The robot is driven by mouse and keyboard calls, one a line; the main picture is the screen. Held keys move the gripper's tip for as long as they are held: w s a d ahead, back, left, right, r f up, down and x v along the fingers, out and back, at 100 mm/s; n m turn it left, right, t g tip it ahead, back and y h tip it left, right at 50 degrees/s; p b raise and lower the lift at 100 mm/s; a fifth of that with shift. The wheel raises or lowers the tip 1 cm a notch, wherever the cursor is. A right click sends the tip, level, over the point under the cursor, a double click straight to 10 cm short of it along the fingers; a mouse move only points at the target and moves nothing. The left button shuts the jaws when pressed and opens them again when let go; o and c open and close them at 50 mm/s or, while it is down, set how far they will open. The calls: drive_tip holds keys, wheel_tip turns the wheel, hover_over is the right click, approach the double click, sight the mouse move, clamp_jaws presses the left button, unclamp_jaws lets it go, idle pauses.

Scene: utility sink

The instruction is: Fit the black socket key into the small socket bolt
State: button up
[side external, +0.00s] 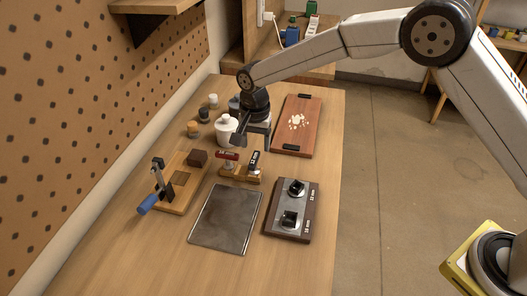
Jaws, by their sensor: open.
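The black socket key (253,160) stands in a small wooden holder (240,175), to the right of a red-handled key (228,160). My gripper (252,143) is open and empty, above and behind the holder near the black key; I cannot tell if it touches the key. A dark-edged board with a grey plate (273,220) lies in front and to the right. It bears two dark socket bolts, one at the back (296,187) and one at the front (289,219).
A grey mat (224,218) lies left of the bolt board. A toggle clamp with a blue handle (147,204) stands on a wooden base at left. A white lidded jar (225,130) and small jars stand behind. A reddish cutting board (297,127) lies at back right.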

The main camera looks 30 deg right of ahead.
sight(254, 158)
drive_tip(key=shift+w+a, duration=0.1)
drive_tip(key=shift+a, duration=0.1)
drive_tip(key=shift+f, duration=0.15)
drive_tip(key=shift+f, duration=1.25)
drive_tip(key=shift+f, duration=2.55)
clamp_jaws()
